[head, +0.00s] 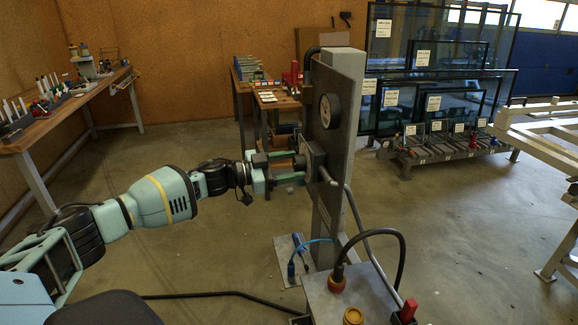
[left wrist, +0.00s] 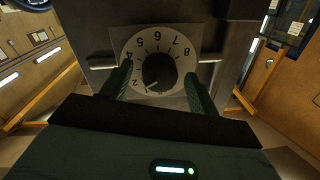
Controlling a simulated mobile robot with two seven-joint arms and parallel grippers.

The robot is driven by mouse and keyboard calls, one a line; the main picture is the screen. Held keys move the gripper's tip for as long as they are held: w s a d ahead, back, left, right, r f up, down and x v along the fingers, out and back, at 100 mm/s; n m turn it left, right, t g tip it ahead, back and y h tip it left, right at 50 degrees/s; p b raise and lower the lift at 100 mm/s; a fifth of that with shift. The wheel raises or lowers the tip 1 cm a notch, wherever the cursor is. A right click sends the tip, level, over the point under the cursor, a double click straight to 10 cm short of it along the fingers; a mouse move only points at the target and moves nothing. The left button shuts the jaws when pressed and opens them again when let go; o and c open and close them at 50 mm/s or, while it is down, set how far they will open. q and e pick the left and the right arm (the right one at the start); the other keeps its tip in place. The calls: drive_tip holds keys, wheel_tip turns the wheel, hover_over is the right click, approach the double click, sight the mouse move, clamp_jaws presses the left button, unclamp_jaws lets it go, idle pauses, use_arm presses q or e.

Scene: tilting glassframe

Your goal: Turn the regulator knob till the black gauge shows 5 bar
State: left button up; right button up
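The regulator knob (left wrist: 159,72) is black and round, on a pale dial plate (left wrist: 182,40) numbered up to 8. A light mark at the knob's lower left lies near the low numbers. My left gripper (left wrist: 159,74) has one finger on each side of the knob, with visible gaps, so it looks open. In the head view my left gripper (head: 283,171) is at the regulator (head: 312,157) on the grey post, and hides the knob. The black gauge (head: 330,110) is above it, seen obliquely; its reading is not legible. My right gripper is out of view.
The post's panel (head: 345,85) stands close to my left gripper. A grey box (head: 350,300) with hoses and fittings is in front. A workbench (head: 60,112) stands left, glass frames (head: 440,60) behind right. The floor between is mostly clear.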

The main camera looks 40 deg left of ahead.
use_arm(q)
drive_tip(key=c, duration=0.9)
